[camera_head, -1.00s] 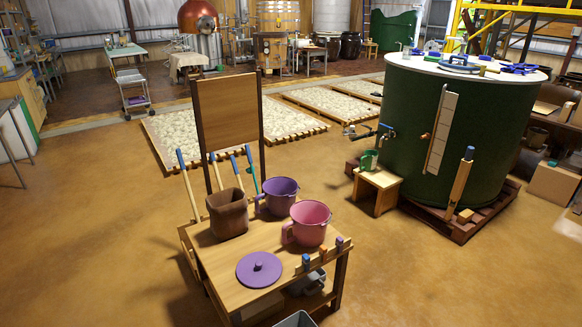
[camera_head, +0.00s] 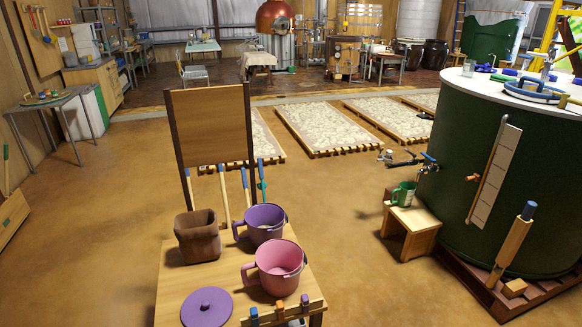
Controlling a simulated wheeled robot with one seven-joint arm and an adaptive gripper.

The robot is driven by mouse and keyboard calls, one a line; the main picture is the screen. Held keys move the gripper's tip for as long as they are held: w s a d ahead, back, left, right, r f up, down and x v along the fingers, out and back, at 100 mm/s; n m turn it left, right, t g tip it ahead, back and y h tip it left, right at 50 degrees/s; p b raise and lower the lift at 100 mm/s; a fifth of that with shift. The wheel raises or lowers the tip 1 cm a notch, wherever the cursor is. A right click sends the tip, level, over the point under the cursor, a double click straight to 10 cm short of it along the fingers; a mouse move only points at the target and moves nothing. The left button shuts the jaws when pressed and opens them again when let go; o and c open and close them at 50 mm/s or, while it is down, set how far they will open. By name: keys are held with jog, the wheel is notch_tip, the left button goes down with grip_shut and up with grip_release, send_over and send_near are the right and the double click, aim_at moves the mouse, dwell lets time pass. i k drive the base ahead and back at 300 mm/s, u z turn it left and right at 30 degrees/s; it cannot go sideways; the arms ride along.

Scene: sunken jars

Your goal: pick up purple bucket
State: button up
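The purple bucket (camera_head: 263,224) stands upright on the wooden worktable (camera_head: 172,293), toward its back right. Its handle side points left. A pink bucket (camera_head: 279,268) stands just in front of it and slightly right, overlapping its lower edge in the picture. A brown square container (camera_head: 197,237) stands close to its left. My gripper does not show in the head view.
A round purple lid (camera_head: 206,307) lies at the table's front left. A tall wooden board (camera_head: 211,125) rises at the back, with several handled tools behind the table. A small stool (camera_head: 411,228) and a large green tank (camera_head: 471,172) stand right. Open floor lies left.

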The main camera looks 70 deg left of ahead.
aim_at(264, 222)
jog(key=i, duration=1.85)
jog(key=u, duration=4.5)
